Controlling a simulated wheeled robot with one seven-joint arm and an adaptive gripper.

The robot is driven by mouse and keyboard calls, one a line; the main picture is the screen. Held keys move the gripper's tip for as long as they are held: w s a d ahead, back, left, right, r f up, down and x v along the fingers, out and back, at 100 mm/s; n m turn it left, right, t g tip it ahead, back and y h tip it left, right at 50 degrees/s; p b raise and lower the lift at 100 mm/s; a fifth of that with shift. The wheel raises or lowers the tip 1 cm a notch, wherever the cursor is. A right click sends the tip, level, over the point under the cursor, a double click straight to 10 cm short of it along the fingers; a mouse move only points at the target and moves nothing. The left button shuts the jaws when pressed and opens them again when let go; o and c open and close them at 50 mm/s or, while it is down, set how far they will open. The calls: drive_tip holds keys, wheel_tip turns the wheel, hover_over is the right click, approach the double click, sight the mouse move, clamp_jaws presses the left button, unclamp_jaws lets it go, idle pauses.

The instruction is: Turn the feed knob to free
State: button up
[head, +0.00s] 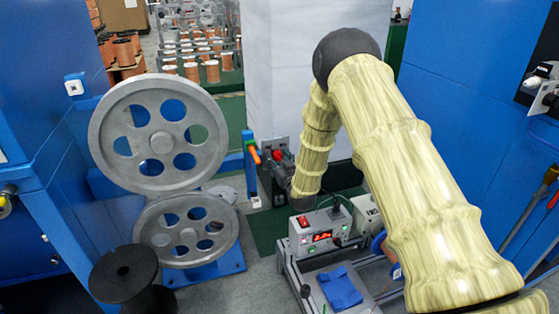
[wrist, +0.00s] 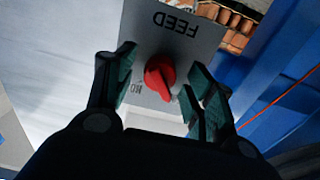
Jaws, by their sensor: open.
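The feed knob is red (wrist: 158,74) and sits on a grey plate (wrist: 178,48) marked FEED, which appears upside down in the wrist view. The knob's narrow end points down and slightly right there. A small, partly legible label lies to its lower left. My gripper (wrist: 161,66) is open, with one finger on each side of the knob and a visible gap to each. In the head view the red knob (head: 277,155) shows beside my dark gripper (head: 281,168), which hides part of the plate.
Two large grey pulleys (head: 112,123) stand at left, near a black spool (head: 124,272). A blue post with an orange handle (head: 254,154) stands just left of the knob. A bench with a control box (head: 321,229) is below my arm. A white pillar is behind.

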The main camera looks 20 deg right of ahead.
drive_tip(key=s, duration=1.2)
drive_tip(key=shift+d, duration=0.25)
